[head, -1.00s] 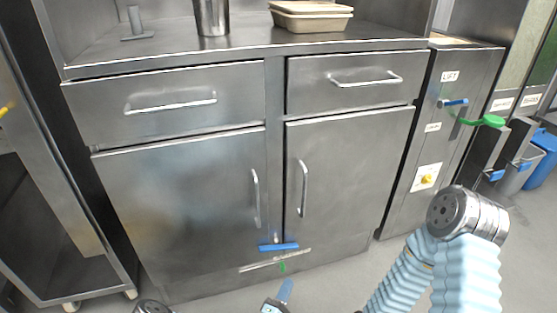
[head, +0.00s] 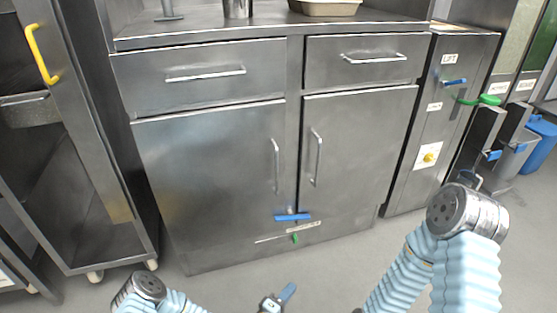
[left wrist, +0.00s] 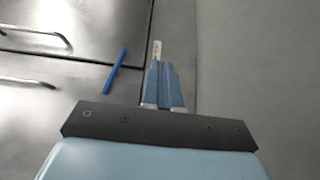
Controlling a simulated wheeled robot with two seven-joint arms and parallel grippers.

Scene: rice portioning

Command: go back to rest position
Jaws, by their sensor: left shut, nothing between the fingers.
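My left gripper (head: 288,292) is at the bottom middle of the head view, in front of the steel cabinet (head: 215,165) and low over the grey floor. Its blue fingers are together and hold nothing. They also show in the left wrist view (left wrist: 161,75), pointing up the picture beside the cabinet's lower edge. My right arm comes in at the bottom right with a blue ribbed sleeve. The right gripper is out of view.
A blue bar (head: 292,217) is low at the cabinet front. A tan container (head: 325,7) and a metal pot (head: 238,8) stand on the counter. An open steel cart (head: 75,160) is at the left, a lift box (head: 440,125) at the right. The floor in front is clear.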

